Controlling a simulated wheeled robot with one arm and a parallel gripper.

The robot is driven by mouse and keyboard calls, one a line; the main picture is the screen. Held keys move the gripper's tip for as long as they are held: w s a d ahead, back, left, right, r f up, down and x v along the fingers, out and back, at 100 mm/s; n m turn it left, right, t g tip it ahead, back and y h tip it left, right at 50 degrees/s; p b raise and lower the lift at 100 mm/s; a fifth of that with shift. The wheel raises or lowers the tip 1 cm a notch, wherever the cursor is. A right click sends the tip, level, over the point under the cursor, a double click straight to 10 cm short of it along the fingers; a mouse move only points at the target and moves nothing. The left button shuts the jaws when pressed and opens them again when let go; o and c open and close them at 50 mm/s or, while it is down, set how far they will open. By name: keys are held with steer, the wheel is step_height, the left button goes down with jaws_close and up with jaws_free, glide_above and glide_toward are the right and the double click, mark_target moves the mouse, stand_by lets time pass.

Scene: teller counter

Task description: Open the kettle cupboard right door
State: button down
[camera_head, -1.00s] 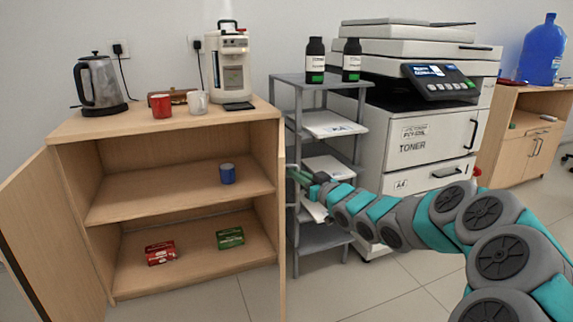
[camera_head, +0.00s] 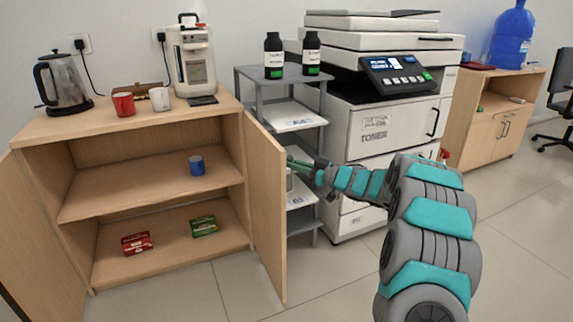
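The kettle cupboard (camera_head: 140,125) is light wood and stands at the left with its inside in view. Its right door (camera_head: 268,200) stands open, swung out towards me, with its inner face showing. The left door (camera_head: 35,235) is also open. My gripper (camera_head: 297,163) is at the right door's outer side, beside its free edge, near a grey handle (camera_head: 290,180) that shows only in part. The green fingers are small and partly hidden by the door edge, so I cannot tell whether they are closed on the handle.
A grey shelf rack (camera_head: 292,122) and a printer (camera_head: 385,125) stand just right of the door. A kettle (camera_head: 62,85), mugs and a coffee machine (camera_head: 192,60) stand on the cupboard top. The floor (camera_head: 235,290) in front is clear.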

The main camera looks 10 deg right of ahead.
steer(key=shift+d, duration=0.1)
stand_by(0.3)
steer(key=c, duration=1.2)
jaws_free()
steer(key=shift+b+v, duration=0.45)
steer(key=shift+v, duration=3.4)
steer(key=shift+r, duration=0.1)
